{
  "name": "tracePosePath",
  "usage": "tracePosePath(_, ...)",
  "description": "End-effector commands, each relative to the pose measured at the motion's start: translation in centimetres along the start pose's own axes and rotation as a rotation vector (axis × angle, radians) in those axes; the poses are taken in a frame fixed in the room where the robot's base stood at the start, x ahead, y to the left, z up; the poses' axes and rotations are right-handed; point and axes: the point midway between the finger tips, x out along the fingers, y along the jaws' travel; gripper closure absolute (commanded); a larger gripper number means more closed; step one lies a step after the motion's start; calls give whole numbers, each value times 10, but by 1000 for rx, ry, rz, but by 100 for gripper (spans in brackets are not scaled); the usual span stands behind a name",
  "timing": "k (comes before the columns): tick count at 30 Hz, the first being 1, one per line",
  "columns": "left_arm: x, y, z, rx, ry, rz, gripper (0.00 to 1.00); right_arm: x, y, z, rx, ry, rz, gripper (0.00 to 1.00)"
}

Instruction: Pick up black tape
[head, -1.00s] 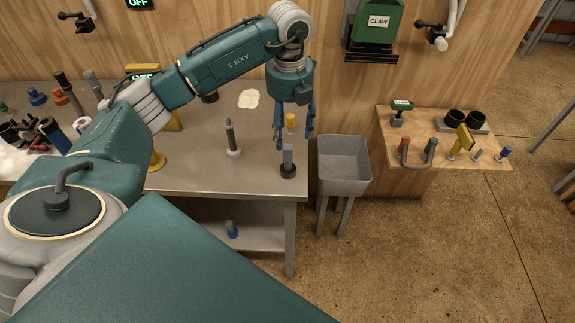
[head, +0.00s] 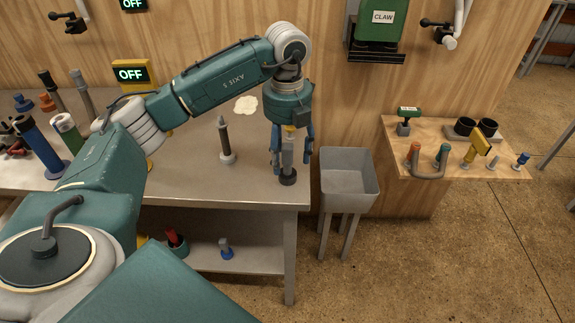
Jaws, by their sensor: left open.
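My left gripper (head: 291,160) is open above the table's right end, its blue fingers pointing down. A grey upright piece (head: 287,158) on a round black base (head: 288,177) stands between or just behind the fingers; I cannot tell which. No black roll of tape is clear near the gripper. Two round black pieces, perhaps rolls of tape, sit on the right wooden shelf: a left one (head: 465,126) and a right one (head: 487,127). My right gripper is not in view.
A dark upright tool (head: 225,140) stands on the metal table (head: 190,185), left of the gripper. A grey bin (head: 348,178) stands right of the table. The wooden shelf (head: 400,150) holds a yellow piece (head: 480,145) and several handles. Blue and green cylinders crowd the table's left.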

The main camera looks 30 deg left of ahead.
Motion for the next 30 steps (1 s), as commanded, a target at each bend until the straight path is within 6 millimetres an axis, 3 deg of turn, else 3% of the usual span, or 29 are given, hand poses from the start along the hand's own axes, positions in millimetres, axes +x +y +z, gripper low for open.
tracePosePath(9, 43, 0, -2, 0, 4, 3, 41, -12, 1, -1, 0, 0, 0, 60)
tracePosePath(17, 47, 0, -2, 1, 1, 1, 41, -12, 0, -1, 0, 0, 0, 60)
tracePosePath(26, 47, 0, -2, 1, 1, 1, 96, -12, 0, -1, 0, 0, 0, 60)
tracePosePath(30, 47, 0, -2, 1, 1, 1, 100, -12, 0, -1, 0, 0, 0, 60)
